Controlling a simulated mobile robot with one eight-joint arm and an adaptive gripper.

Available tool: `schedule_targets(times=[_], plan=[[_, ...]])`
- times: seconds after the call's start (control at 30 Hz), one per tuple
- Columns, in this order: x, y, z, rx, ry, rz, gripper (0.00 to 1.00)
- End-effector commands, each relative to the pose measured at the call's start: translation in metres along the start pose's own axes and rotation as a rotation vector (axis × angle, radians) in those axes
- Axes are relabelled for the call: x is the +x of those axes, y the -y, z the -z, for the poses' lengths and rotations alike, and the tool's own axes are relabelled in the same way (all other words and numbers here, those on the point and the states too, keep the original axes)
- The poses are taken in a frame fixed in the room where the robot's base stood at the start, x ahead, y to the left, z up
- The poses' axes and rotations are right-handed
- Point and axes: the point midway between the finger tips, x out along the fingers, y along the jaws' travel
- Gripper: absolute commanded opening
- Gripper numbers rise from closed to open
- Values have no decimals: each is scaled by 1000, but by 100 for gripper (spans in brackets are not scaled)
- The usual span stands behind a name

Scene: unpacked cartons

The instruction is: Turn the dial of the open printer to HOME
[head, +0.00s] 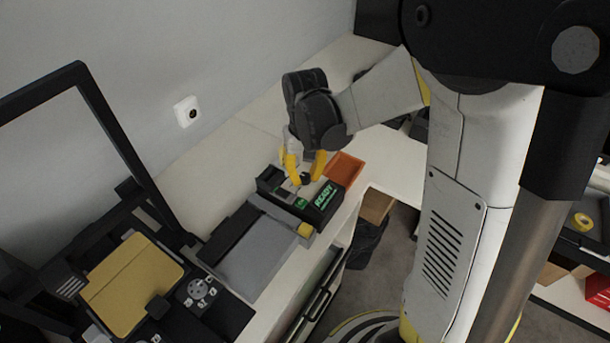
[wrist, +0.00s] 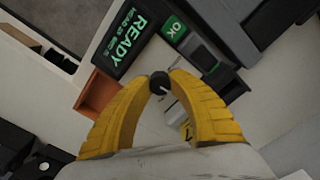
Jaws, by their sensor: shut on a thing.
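A large machine with a raised black frame (head: 112,125) and a yellow plate (head: 132,285) stands at the left in the head view. Its front panel bears a round grey dial (head: 199,287) with small light marks near it, too small to read. My gripper (head: 304,177) is well to the right of that dial, over a smaller black device (head: 325,200) whose screen reads READY. Its yellow fingers are shut on a small black knob (wrist: 160,83) with a white line, in the wrist view (wrist: 161,80). I cannot tell whether the knob is fixed to the device.
A green OK button (wrist: 175,29) is beside the READY screen (wrist: 129,40). An orange tray (head: 345,168) lies just beyond the device. A grey flat cover (head: 258,258) lies between device and large machine. White bench (head: 213,181) is clear along the wall.

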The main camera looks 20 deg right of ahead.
Motion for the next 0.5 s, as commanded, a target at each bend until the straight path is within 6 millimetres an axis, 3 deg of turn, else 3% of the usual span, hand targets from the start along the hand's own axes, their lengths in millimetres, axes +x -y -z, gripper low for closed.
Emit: schedule_targets(times=[0.5], plan=[[0, 0, 0, 98, 0, 0, 0]])
